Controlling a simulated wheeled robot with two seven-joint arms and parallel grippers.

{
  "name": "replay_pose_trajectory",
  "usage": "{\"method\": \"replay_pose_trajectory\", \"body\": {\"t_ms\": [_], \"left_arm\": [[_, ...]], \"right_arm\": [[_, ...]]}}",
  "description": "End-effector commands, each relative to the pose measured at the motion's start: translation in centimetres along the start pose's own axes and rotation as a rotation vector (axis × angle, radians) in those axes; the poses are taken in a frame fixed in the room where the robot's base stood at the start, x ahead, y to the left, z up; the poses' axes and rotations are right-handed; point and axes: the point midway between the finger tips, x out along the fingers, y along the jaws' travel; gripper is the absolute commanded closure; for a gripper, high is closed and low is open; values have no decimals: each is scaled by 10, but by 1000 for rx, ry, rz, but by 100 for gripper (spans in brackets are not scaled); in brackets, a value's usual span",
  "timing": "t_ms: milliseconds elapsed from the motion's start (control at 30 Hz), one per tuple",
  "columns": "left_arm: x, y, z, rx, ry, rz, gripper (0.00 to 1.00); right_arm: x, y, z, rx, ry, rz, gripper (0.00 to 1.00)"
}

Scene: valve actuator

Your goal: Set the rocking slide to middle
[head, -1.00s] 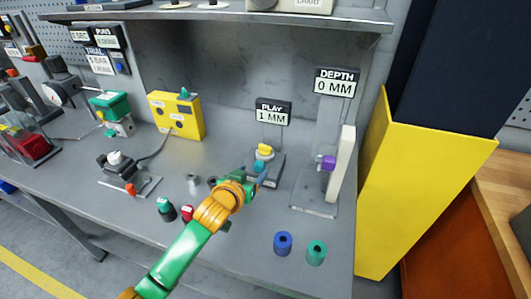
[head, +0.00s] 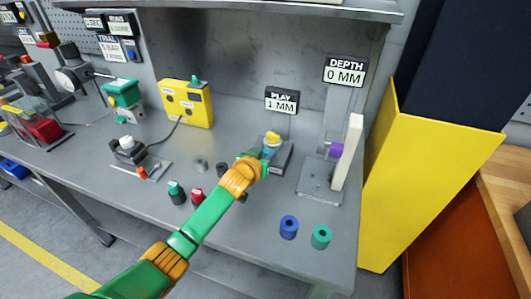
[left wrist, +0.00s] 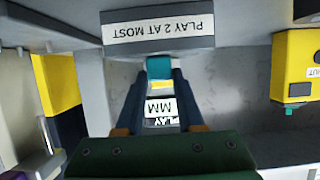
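The slide unit under the PLAY display has a dark grey base (head: 281,160), a yellow knob (head: 273,139) and a small teal block. The arm and hand hide part of the unit in the head view. The PLAY display (head: 282,101) reads 1 MM. My right gripper is not in view.
A plate labelled PLAY 2 AT MOST (left wrist: 158,28) shows upside down. A DEPTH unit with a purple knob (head: 336,150) stands to the right. Blue (head: 289,227) and teal (head: 321,236) collars lie near the front edge. A yellow box (head: 187,103) stands to the left.

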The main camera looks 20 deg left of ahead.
Motion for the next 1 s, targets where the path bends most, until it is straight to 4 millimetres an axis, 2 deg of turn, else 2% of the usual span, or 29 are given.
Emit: {"method": "replay_pose_trajectory", "body": {"t_ms": [33,100,1000], "left_arm": [[0,0,0,0,0,0,84],[0,0,0,0,0,0,100],[0,0,0,0,0,0,100]], "right_arm": [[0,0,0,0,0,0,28],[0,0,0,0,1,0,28],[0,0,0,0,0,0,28]]}}
